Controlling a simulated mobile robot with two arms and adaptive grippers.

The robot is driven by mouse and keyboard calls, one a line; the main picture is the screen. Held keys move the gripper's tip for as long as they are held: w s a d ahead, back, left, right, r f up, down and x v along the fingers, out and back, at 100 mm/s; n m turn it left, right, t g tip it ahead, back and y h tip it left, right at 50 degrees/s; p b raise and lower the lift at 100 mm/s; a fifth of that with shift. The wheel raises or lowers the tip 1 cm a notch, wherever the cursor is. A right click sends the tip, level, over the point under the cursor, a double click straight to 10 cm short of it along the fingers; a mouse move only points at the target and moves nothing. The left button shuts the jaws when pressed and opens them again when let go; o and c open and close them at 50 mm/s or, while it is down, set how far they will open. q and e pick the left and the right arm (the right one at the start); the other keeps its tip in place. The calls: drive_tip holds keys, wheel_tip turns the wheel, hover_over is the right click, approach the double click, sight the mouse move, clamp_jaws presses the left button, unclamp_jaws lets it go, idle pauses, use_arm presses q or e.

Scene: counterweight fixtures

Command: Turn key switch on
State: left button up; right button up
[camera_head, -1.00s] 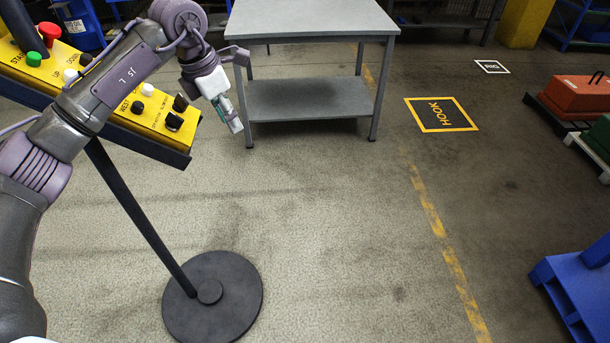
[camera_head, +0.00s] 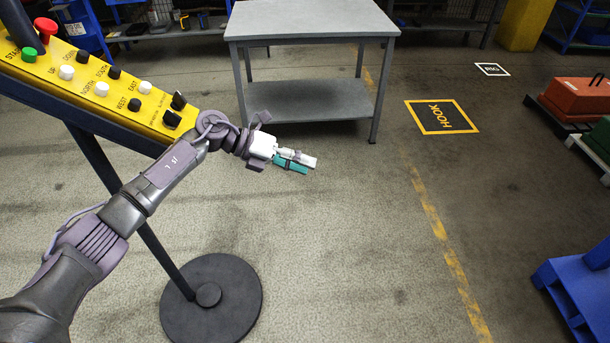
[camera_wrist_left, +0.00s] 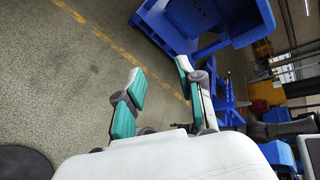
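A yellow control panel (camera_head: 55,72) on a stand slopes across the upper left of the head view. Two black switch knobs, an upper one (camera_head: 178,100) and a lower one (camera_head: 172,118), sit at its right end. The small lettering there is hard to read, and I cannot tell which is the key switch or how it is set. My left gripper (camera_head: 305,164) is to the right of the panel, apart from it, over the floor. In the left wrist view its teal and white fingers (camera_wrist_left: 162,76) are apart with nothing between them. My right gripper is not in view.
The panel also carries a red button (camera_head: 46,27), a green button (camera_head: 29,54) and several white and black buttons. Its stand has a round black base (camera_head: 235,300). A grey table (camera_head: 310,20) stands behind my gripper. A blue pallet-like object (camera_head: 580,290) is at right.

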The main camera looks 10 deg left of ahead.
use_arm(q)
drive_tip(key=f+n, duration=0.1)
drive_tip(key=w+f+n+t+h, duration=0.1)
drive_tip(key=f+n, duration=0.1)
drive_tip(key=f+n+t+h, duration=0.1)
drive_tip(key=shift+w+d+f, duration=0.15)
drive_tip(key=shift+d+f, duration=0.1)
drive_tip(key=shift+d, duration=0.1)
